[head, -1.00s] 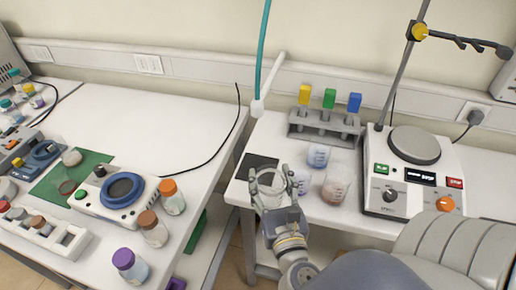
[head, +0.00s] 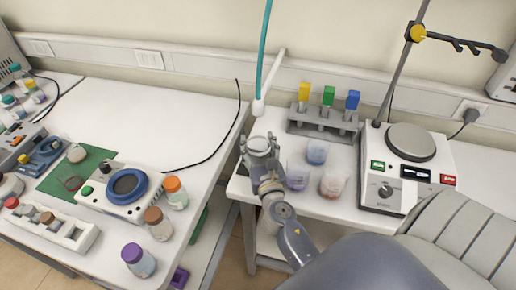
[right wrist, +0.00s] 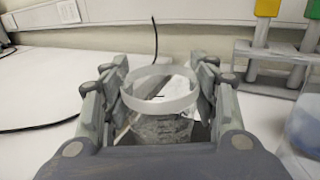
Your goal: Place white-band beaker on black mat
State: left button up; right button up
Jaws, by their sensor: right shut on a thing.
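My right gripper (head: 260,149) is shut on the white-band beaker (right wrist: 160,112), a clear glass with a white ring around its top. The beaker is upright between the fingers in the right wrist view. In the head view, the gripper and beaker are at the left end of the right table, over the spot of the black mat. The mat is almost wholly hidden behind them. I cannot tell whether the beaker's base touches it. My left gripper is not in view.
Beakers with purple (head: 297,177), blue (head: 317,151) and reddish (head: 333,183) contents stand close to the right of the gripper. Behind them is a grey rack (head: 322,124) with coloured-top tools. A hotplate stirrer (head: 408,172) stands further right. A gap separates the two tables.

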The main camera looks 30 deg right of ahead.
jog(key=shift+w+f, duration=0.1)
jog(key=shift+f, duration=0.15)
jog(key=shift+f, duration=0.2)
jog(key=o, duration=0.8)
jog(key=shift+r, duration=0.1)
